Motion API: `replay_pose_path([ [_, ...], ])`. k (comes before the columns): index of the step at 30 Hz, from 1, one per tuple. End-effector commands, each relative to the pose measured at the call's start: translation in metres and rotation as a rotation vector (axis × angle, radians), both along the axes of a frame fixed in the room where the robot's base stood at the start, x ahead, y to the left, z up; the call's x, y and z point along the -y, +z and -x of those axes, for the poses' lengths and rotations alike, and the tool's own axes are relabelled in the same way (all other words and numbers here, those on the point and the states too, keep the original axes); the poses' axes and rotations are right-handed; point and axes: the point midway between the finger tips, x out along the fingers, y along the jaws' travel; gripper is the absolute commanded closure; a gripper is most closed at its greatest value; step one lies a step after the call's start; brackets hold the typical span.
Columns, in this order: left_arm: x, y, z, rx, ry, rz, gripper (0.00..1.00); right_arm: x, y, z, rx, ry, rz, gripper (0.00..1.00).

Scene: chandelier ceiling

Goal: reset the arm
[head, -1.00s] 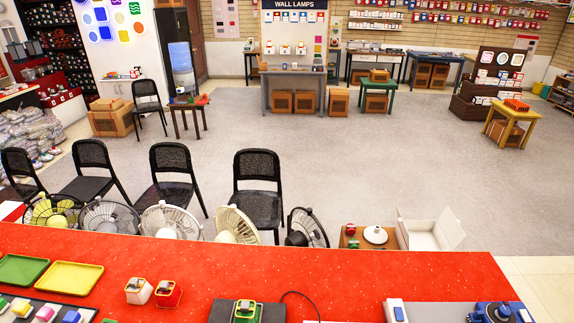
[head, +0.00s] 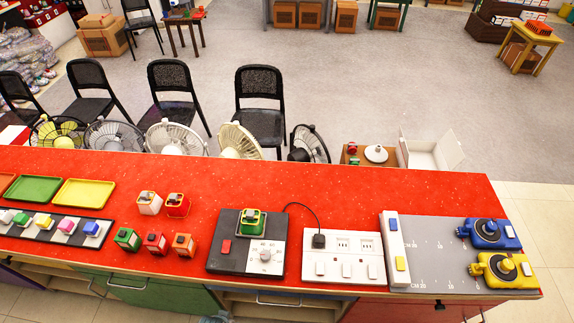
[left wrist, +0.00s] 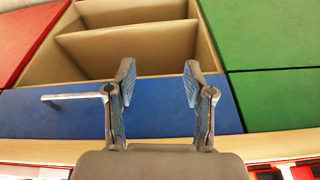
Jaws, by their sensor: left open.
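My left gripper (left wrist: 158,85) shows in the left wrist view. Its two fingers are apart with nothing between them. Behind the fingers is a blue cabinet front (left wrist: 60,122) with a silver bar handle (left wrist: 72,97), and beyond it an open wooden compartment (left wrist: 130,48). I cannot tell whether the fingers touch the cabinet. Neither gripper shows in the head view, and my right gripper is in no view.
A red counter (head: 330,190) crosses the head view. It bears a dark device with a green-yellow block (head: 251,221), a white socket panel (head: 342,245), blue (head: 489,233) and yellow (head: 501,268) devices, small coloured boxes (head: 178,204) and trays (head: 84,193). Fans (head: 240,140) and chairs (head: 260,100) stand behind.

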Motion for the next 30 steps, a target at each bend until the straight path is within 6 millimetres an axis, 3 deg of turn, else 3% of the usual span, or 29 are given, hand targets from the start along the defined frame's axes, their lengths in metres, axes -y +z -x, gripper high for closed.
replay_pose_path([
  [5,0.002,-0.088,0.012,-0.041,-0.008,-0.004,0.47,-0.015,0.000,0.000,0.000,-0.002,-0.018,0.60],
  [8,0.000,-0.149,0.033,-0.070,-0.014,-0.008,0.47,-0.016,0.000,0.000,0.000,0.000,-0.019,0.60],
  [12,-0.008,-0.227,0.082,-0.109,-0.024,-0.012,0.47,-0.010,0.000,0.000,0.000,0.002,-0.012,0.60],
  [15,-0.015,-0.267,0.124,-0.133,-0.030,-0.015,0.47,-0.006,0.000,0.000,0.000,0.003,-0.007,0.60],
  [21,-0.028,-0.305,0.189,-0.165,-0.039,-0.021,0.47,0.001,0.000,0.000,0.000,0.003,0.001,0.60],
  [25,-0.032,-0.311,0.207,-0.171,-0.042,-0.022,0.47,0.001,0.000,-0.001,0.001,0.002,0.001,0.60],
  [30,-0.032,-0.312,0.209,-0.171,-0.042,-0.022,0.47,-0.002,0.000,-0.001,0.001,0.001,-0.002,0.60],
])
